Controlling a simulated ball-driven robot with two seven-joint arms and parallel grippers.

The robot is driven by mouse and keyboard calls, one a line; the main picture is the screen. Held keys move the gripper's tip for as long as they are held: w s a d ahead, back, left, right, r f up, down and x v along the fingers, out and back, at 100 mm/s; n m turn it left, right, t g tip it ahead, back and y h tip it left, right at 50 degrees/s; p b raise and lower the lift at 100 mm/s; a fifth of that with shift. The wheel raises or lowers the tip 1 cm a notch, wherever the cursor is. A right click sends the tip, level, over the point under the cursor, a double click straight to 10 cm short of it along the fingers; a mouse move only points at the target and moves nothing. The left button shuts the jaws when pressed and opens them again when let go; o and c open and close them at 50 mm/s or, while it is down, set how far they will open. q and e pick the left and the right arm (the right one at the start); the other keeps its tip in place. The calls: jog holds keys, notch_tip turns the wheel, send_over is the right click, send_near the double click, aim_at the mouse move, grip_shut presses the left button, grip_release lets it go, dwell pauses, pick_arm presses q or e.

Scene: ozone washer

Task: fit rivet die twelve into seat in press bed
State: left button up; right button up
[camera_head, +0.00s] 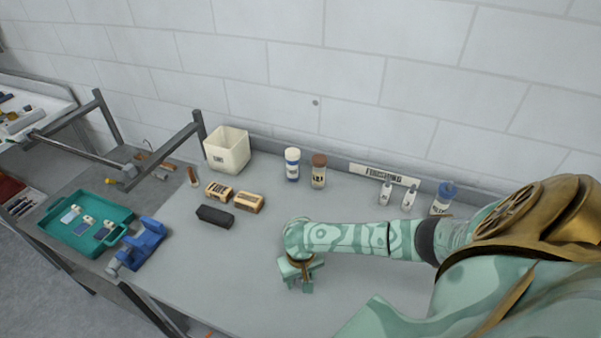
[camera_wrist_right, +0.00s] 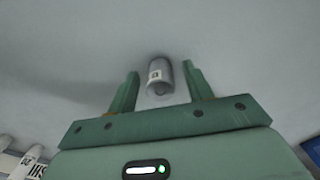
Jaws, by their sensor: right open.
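A small grey cylinder (camera_wrist_right: 160,82) with a white label is on the grey bench top in the right wrist view. The mark on the label is too small to read surely, so I cannot tell if it is die twelve. My right gripper (camera_head: 299,284) points down low over the bench. In the right wrist view its two green fingers (camera_wrist_right: 161,70) are apart, one on each side of the cylinder, with gaps to both. In the head view the gripper hides the cylinder. I cannot make out a press bed with a seat. My left gripper does not show.
A blue vise-like tool (camera_head: 146,242) and a teal tray (camera_head: 72,247) with small parts stand at the left. A black block (camera_head: 215,216), two tan blocks (camera_head: 249,202), a cream bin (camera_head: 227,151) and several bottles (camera_head: 318,172) stand behind. The bench front is clear.

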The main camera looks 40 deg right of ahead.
jog(key=shift+r, duration=0.1)
grip_shut()
